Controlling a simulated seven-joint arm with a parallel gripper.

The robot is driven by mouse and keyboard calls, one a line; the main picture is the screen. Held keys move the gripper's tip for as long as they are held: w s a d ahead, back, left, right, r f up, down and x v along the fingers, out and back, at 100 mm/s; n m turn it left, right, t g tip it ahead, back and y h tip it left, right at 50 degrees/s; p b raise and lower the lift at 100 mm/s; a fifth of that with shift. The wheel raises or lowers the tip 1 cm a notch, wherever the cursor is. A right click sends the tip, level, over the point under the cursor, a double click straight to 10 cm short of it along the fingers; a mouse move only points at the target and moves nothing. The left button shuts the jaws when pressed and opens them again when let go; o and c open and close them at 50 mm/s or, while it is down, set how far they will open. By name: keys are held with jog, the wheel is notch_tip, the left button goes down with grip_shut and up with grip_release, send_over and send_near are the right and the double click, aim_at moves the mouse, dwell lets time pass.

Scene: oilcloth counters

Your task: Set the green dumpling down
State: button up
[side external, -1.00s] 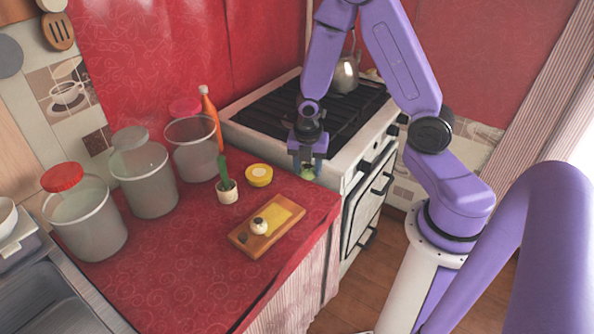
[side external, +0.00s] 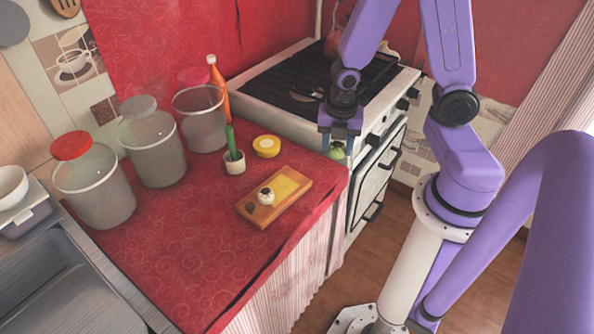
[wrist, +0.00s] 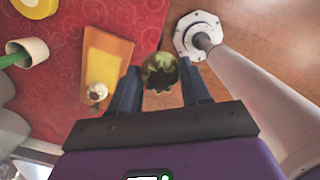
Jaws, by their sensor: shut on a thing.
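My gripper (side external: 339,138) is shut on the green dumpling (side external: 338,151), which hangs between the fingertips by the counter's right edge, near the stove front. In the wrist view the dumpling (wrist: 159,73) sits between the two fingers, with its pleated dark top facing the camera; the counter edge and wooden floor show behind it. A white dumpling with a dark top (side external: 266,197) sits on an orange-brown board with a yellow panel (side external: 293,183), left of and nearer the camera than my gripper. They also show in the wrist view, left of the fingers.
A yellow round dish (side external: 266,146) and a small white pot with a green item (side external: 234,163) stand behind the board. Several lidded clear jars (side external: 93,185) and an orange bottle (side external: 217,88) line the wall. The stove (side external: 280,90) is at the back. The front red counter is clear.

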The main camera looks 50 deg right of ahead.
jog(key=s+a+n, duration=0.1)
jog(key=s+a+r+n, duration=0.1)
jog(key=a, duration=0.1)
jog(key=s+a+n, duration=0.1)
jog(key=a, duration=0.1)
jog(key=shift+s+r+n, duration=0.15)
jog(key=shift+r+n, duration=0.25)
send_over(289, 180)
jog(key=f, duration=0.9)
jog(key=shift+s+f, duration=0.1)
jog(key=shift+s, duration=0.3)
jog(key=shift+w+f, duration=0.3)
jog(key=shift+f, duration=0.2)
jog(key=shift+a+f, duration=0.1)
jog(key=shift+f, duration=1.25)
jog(key=shift+f, duration=0.15)
jog(key=o, duration=0.6)
